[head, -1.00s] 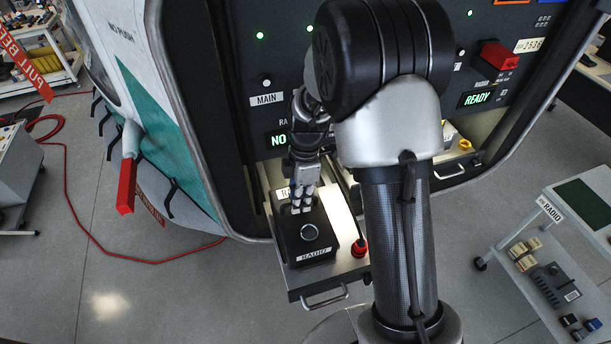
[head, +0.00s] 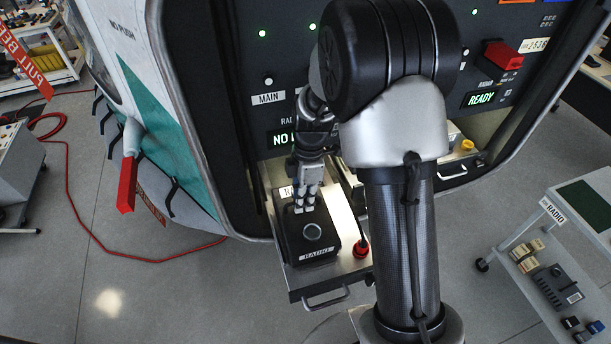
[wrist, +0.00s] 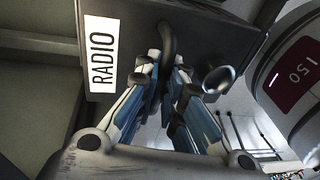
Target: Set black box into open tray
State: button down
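The black box (head: 325,235), with a RADIO label on its near face and a round ring on top, sits in the open tray (head: 342,291) pulled out from the panel. It looks level. My gripper (head: 305,207) points down at the rear of the box top. In the wrist view my gripper (wrist: 168,72) has its fingers close together around a dark curved handle (wrist: 168,40), and looks shut on it. A dark face with a RADIO label (wrist: 103,54) shows beside the handle. The underside of the box is hidden.
A red knob (head: 361,249) stands on the tray right of the box. My arm covers part of the panel and the tray's right side. A second lit drawer (head: 455,172) is open further right. A cart (head: 560,235) labelled RADIO stands at the right.

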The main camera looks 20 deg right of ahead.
jog(key=c, duration=1.6)
grip_release()
jog(key=shift+c, duration=0.2)
notch_tip(320, 180, up, 10)
jog(key=shift+s+a+r, duration=0.2)
jog(key=shift+s, duration=0.2)
jog(key=shift+d, duration=0.15)
